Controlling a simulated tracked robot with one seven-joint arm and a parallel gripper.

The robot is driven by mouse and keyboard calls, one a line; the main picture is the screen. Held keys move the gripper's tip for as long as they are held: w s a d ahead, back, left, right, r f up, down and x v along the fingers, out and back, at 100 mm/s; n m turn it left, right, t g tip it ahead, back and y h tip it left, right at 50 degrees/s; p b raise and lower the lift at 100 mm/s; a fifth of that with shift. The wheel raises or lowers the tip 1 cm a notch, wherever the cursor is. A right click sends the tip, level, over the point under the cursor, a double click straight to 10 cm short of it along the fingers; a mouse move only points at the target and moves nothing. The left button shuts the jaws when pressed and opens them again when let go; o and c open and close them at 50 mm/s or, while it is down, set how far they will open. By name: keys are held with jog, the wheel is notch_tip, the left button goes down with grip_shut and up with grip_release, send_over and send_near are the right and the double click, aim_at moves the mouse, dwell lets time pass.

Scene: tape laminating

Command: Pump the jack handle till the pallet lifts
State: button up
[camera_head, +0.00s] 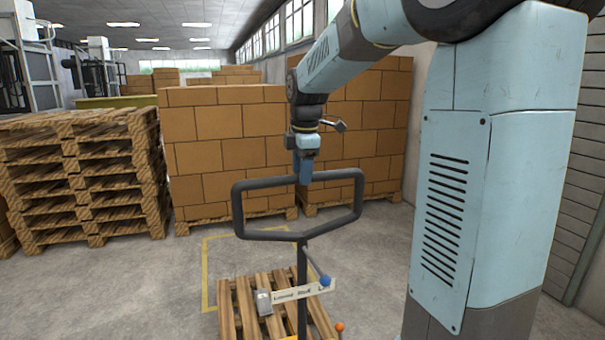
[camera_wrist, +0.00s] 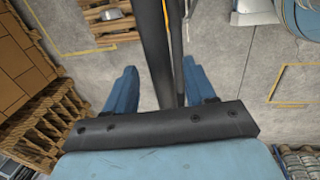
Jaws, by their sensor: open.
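The pallet jack's handle (camera_head: 246,185) is a dark, rounded loop on an upright post. My gripper (camera_head: 304,174) is at the loop's top bar, pointing down. In the wrist view my gripper (camera_wrist: 160,65) has its two blue fingers apart, with the dark handle bar (camera_wrist: 158,45) passing between them. I cannot tell whether either finger touches it. A wooden pallet (camera_head: 246,305) lies low around the foot of the post; its clearance from the floor is hidden. A labelled plate (camera_head: 292,294) and a thin lever with a blue knob (camera_head: 325,281) are on the post.
Stacked wooden pallets (camera_head: 80,180) stand at the left. Tall stacks of brown boxes (camera_head: 225,135) fill the back. A yellow line (camera_head: 206,270) marks the floor around the pallet. An orange ball (camera_head: 340,327) shows low by the pallet. Bare concrete floor lies left of the pallet.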

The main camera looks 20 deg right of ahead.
jog(key=shift+w+f, duration=0.1)
jog(key=shift+f, duration=0.5)
jog(key=shift+c, duration=0.4)
grip_shut()
